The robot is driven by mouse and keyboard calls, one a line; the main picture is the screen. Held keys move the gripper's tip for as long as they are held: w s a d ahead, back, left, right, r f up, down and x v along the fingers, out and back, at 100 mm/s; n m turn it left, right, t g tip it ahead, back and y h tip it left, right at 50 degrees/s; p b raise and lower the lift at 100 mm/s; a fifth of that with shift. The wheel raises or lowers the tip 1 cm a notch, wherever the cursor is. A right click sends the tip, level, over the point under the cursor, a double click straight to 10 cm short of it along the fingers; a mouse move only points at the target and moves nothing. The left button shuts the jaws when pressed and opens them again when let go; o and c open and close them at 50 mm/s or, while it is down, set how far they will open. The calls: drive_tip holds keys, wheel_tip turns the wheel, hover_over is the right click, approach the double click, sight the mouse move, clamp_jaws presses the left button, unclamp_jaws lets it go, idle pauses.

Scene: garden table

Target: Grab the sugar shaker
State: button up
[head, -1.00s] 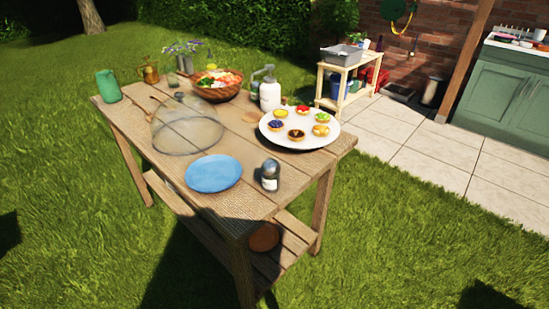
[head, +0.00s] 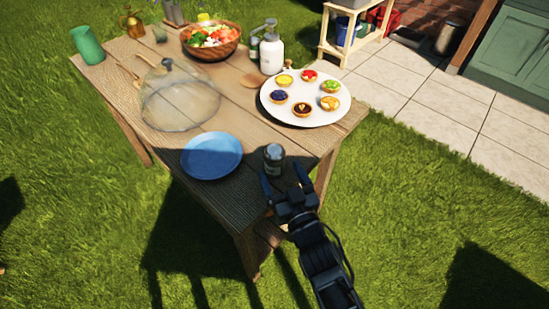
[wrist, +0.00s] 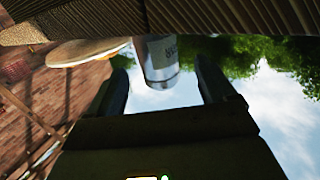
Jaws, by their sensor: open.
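In the wrist view, which is upside down, the shaker (wrist: 161,62) shows a pale label and lies between and beyond the two fingers. My gripper (head: 284,176) is open and empty at the table's front edge, close in front of the shaker. In the wrist view its fingers (wrist: 163,75) point toward the shaker with a gap on either side. I cannot tell whether the fingertips reach past its near side.
The blue plate (head: 212,157) is close left of the shaker. A white plate (head: 329,114) of tarts is behind right. A mesh dome (head: 180,98), salad bowl (head: 211,42), white pump bottle (head: 271,55) and green cup (head: 87,46) stand farther back on the wooden table (head: 119,90).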

sight(278, 169)
drive_tip(key=b+x, duration=0.1)
drive_tip(key=x, duration=0.1)
drive_tip(key=b+x, duration=0.1)
drive_tip(key=shift+w+a+f+b, duration=0.1)
drive_tip(key=shift+w+f+b, duration=0.25)
drive_tip(key=shift+f+b, duration=0.05)
drive_tip(key=shift+w+a+r, duration=0.1)
drive_tip(key=shift+w+a, duration=0.1)
drive_tip(key=shift+w, duration=0.2)
drive_tip(key=shift+w+a+r, duration=0.15)
drive_tip(key=shift+w, duration=0.3)
drive_tip(key=c, duration=1.1)
drive_tip(key=shift+r, duration=0.1)
